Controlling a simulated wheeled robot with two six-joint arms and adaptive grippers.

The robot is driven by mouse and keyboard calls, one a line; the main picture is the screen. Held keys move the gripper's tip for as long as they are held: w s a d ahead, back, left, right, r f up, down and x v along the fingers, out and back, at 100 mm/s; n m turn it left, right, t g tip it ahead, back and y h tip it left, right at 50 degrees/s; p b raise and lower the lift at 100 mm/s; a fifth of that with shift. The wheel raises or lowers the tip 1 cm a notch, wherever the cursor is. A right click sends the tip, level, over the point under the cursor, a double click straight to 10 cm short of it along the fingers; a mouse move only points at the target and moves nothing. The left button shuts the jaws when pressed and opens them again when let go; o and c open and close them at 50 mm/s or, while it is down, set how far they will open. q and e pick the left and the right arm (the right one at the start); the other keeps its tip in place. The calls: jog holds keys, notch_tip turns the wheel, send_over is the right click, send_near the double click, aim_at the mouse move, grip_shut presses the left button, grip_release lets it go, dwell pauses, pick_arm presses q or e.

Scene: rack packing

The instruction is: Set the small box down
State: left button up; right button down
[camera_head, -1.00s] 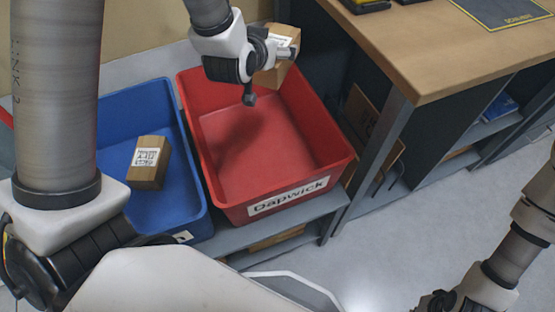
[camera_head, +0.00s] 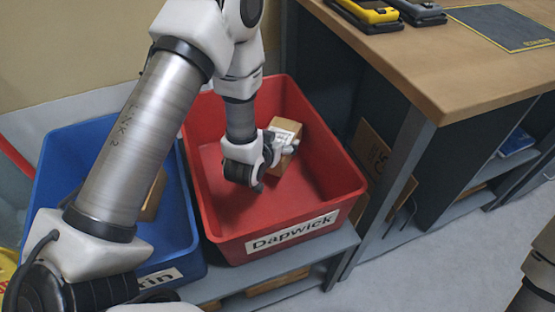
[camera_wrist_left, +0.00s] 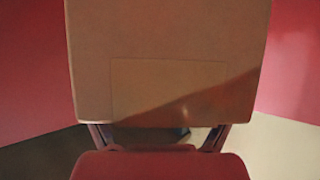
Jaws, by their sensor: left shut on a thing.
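My left gripper (camera_head: 274,150) reaches down into the red bin and is shut on the box. In the left wrist view the small box (camera_wrist_left: 165,65) fills the middle, with red bin walls on both sides. I cannot tell whether the box touches the bin floor. My right gripper is out of view; only part of my right arm shows at the lower right.
A blue bin (camera_head: 60,160) stands left of the red one, with another brown box (camera_head: 153,197) in it, partly hidden by my left arm. Both bins rest on a grey shelf (camera_head: 335,243). A wooden table (camera_head: 440,70) with yellow and dark devices stands at the right.

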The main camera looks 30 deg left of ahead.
aim_at(268, 172)
pick_arm(q)
notch_tip(268, 172, down, 6)
jog(key=shift+f+b, duration=0.1)
jog(key=shift+b, duration=0.65)
jog(key=shift+f, duration=0.1)
jog(key=o, duration=1.1)
jog(key=shift+r, duration=0.2)
jog(key=p+v, duration=0.1)
jog(key=v, duration=0.6)
jog(key=shift+s+r+p, duration=0.1)
jog(key=shift+s+p, duration=0.15)
jog(key=shift+p, duration=0.15)
